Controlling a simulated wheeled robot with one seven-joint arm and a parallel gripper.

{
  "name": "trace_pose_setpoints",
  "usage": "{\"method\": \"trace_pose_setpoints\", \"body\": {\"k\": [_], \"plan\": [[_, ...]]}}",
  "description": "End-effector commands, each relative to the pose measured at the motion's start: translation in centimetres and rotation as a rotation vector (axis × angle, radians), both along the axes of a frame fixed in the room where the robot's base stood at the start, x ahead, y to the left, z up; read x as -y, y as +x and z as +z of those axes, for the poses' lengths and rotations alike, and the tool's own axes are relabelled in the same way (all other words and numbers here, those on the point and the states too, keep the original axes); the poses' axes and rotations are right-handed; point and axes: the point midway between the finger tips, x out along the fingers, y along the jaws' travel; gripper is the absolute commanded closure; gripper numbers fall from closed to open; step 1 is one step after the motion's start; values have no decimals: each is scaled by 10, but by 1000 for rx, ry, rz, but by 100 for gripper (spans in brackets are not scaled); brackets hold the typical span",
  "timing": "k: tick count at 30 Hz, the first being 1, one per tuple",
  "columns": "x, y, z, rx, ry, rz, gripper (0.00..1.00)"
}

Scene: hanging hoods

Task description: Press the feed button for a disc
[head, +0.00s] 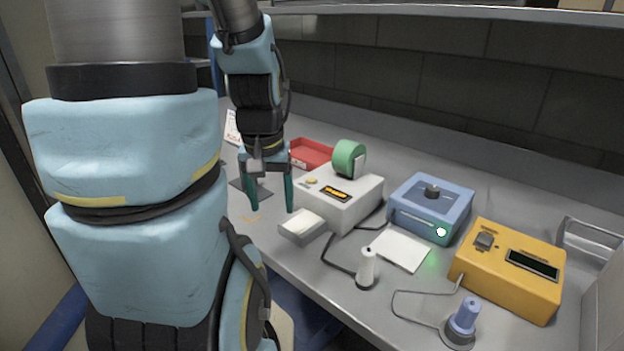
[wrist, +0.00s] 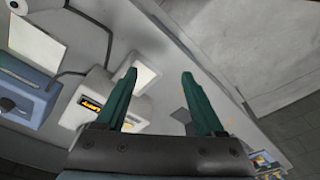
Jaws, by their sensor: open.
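A white box (head: 340,199) with a lit orange display (head: 336,191) and a green roll (head: 348,158) on top stands in the middle of the bench. A small yellow-orange button (head: 312,181) sits on its top, left of the display. A shallow tray (head: 303,229) with a pale sheet inside sticks out from its front. My gripper (head: 271,208) hangs fingers down left of the box, apart from it, open and empty. In the wrist view the box's display (wrist: 92,105) shows left of my open fingers (wrist: 158,75); I cannot make out the button there.
A blue box (head: 430,208) with a black knob and glowing green light stands right of the white box. A yellow box (head: 507,270) with a dark screen is further right. A white card (head: 401,249), white handle (head: 367,267), blue handle (head: 465,317) and cables lie in front. A red tray (head: 311,153) is behind.

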Motion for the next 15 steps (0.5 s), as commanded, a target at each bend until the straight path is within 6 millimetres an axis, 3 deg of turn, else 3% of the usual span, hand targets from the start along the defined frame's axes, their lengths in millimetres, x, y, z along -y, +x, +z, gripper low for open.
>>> {"method": "trace_pose_setpoints", "body": {"k": [2, 15], "plan": [[0, 0, 0, 0, 0, 0, 39], [0, 0, 0, 0, 0, 0, 89]]}}
